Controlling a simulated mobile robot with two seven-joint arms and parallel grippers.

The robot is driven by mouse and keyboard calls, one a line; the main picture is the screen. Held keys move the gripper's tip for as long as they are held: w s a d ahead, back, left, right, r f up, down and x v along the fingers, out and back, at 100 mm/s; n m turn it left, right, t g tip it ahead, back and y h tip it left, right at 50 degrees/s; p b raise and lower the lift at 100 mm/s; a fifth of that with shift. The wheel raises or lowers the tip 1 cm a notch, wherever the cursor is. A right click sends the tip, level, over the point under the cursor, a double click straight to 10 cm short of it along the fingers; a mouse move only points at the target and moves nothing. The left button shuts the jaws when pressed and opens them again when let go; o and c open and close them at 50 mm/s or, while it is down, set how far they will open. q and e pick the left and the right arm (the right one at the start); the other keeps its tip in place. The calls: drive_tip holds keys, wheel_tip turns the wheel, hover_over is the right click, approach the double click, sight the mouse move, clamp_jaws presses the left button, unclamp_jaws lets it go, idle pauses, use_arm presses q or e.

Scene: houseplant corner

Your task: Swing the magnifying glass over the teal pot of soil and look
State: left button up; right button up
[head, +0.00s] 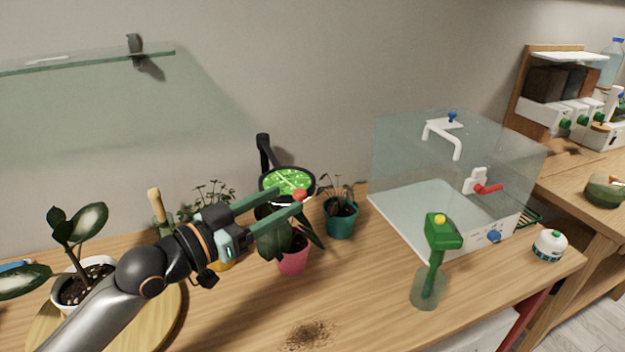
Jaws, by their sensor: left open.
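The magnifying glass (263,184) is a round lens in a black rim, showing bright green, on a black arm at the back wall. A red knob (299,194) shows at its front edge. My left gripper (289,200) is open, its two teal fingers reaching right to the knob; I cannot tell whether they touch it. The teal pot (341,225) stands just right of the lens, with dark soil and a drooping plant. The lens is beside the pot, not above it. My right gripper is not in view.
A pink pot (292,260) with a leafy plant stands below my fingers. A white pot (70,290) sits on a round wooden board at left. Right are a clear-walled basin (420,210) and a green tool in a glass (428,290). Spilled soil (308,334) lies in front.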

sight(304, 190)
use_arm(q)
drive_tip(key=p+x, duration=0.1)
drive_tip(key=x, duration=0.7)
drive_tip(key=shift+w+d, duration=0.1)
drive_tip(key=shift+c, duration=0.4)
clamp_jaws()
drive_tip(key=shift+f, duration=0.1)
idle(0.7)
